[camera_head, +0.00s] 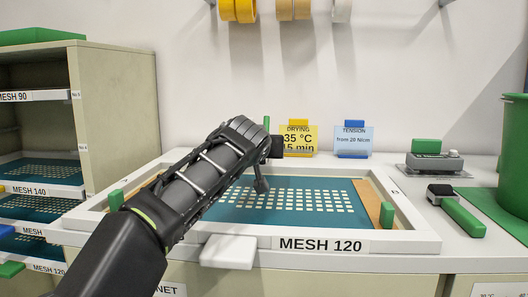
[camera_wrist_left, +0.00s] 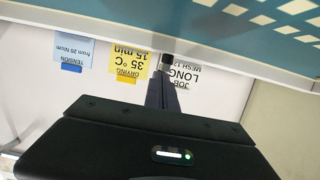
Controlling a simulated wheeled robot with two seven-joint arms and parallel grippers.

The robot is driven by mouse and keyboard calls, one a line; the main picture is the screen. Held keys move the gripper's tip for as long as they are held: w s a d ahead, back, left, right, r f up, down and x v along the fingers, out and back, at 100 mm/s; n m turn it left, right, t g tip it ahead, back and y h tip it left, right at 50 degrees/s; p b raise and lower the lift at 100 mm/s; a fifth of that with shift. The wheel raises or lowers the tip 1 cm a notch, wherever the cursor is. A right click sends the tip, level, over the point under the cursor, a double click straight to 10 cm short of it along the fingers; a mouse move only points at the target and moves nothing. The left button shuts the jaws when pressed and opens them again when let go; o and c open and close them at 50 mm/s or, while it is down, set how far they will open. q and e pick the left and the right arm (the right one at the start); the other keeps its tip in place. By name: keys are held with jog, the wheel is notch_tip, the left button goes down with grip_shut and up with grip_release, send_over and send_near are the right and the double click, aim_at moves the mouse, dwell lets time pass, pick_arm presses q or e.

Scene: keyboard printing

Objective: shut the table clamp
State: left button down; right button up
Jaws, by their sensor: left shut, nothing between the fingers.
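A black fitting with a green bar handle (camera_head: 462,214) lies on the right of the counter and looks like the table clamp. Its green bar slants down toward the front right; I cannot tell whether its jaw is shut. My left arm reaches in from the lower left over the framed screen (camera_head: 281,235). My left gripper (camera_head: 261,185) is shut and empty above the mesh, well left of the clamp. In the left wrist view its fingers (camera_wrist_left: 165,70) show in front of the cards, near the frame's edge. The clamp is not in that view. My right gripper is in neither view.
A grey device with a green block (camera_head: 427,146) and a green cylinder (camera_head: 511,150) stand at the right. Drying (camera_head: 298,140) and tension (camera_head: 353,140) cards stand behind the screen. A shelf of screens (camera_head: 115,110) stands left. A white tab (camera_head: 229,251) juts out in front.

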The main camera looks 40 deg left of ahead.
pick_arm(q)
jog(key=shift+a+f+g, duration=0.15)
jog(key=shift+f+g, duration=0.15)
jog(key=shift+f, duration=0.75)
jog(key=r+p, duration=0.1)
jog(key=s+d+r+p, duration=0.1)
jog(key=r, duration=0.1)
jog(key=r+p, duration=0.1)
jog(key=r, duration=0.1)
jog(key=shift+s+d, duration=0.3)
jog(key=shift+s, duration=0.1)
jog(key=s+d, duration=0.1)
jog(key=s+d+f, duration=0.1)
jog(key=s, duration=0.1)
jog(key=s+d+f, duration=0.1)
jog(key=s, duration=0.1)
jog(key=shift+d, duration=0.4)
jog(key=shift+s+d+f, duration=0.15)
jog(key=shift+s+d, duration=0.15)
jog(key=shift+s, duration=0.1)
